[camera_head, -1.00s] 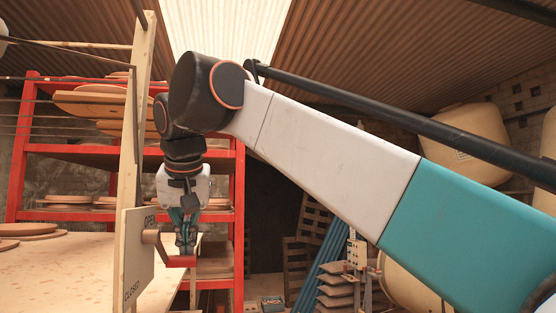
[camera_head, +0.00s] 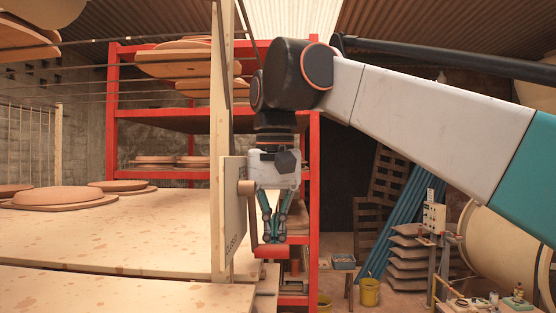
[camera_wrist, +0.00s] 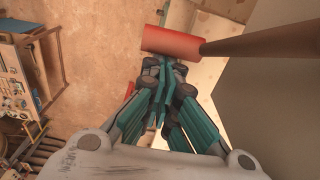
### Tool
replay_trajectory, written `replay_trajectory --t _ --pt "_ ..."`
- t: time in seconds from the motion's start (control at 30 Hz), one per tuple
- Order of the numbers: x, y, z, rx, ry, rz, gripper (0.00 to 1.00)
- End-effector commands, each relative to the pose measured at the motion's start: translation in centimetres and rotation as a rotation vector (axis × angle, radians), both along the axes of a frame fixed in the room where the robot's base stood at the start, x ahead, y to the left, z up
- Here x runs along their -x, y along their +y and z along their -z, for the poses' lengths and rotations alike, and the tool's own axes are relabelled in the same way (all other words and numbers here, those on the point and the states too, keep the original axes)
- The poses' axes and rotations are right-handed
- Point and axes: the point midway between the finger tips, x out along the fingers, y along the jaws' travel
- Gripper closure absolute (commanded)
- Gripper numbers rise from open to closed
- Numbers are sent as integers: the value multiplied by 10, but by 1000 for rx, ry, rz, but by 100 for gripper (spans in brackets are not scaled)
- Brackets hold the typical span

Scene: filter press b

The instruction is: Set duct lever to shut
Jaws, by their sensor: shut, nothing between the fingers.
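The duct lever has a brown arm with a red grip (camera_head: 270,251), mounted on an upright board (camera_head: 234,200). A dark label, apparently CLOSED, sits low on the board. The lever hangs downward, its grip near that label's height. My gripper (camera_head: 273,238) points down just above the red grip, fingers together and empty. In the wrist view the red grip (camera_wrist: 173,41) lies just beyond my fingertips (camera_wrist: 162,68), and the brown arm (camera_wrist: 262,42) runs right to the board. I cannot tell whether the fingertips touch the grip.
A wooden post (camera_head: 221,130) stands beside the board, with a wide spotted table (camera_head: 120,235) to its left. A red rack (camera_head: 313,180) stands behind my gripper. Yellow buckets (camera_head: 369,292) and blue pipes (camera_head: 398,222) are at the right. Floor shows between them.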

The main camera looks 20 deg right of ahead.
Motion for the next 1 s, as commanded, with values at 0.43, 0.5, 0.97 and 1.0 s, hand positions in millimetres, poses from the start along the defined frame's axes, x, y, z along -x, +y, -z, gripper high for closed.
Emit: replay_trajectory --t 0.43,0.5,0.97,1.0 --pt "31 7 13 4 -7 1 100" --pt "31 7 14 4 -7 1 100" --pt "31 8 14 4 -8 1 100" --pt "31 8 14 4 -8 1 100"
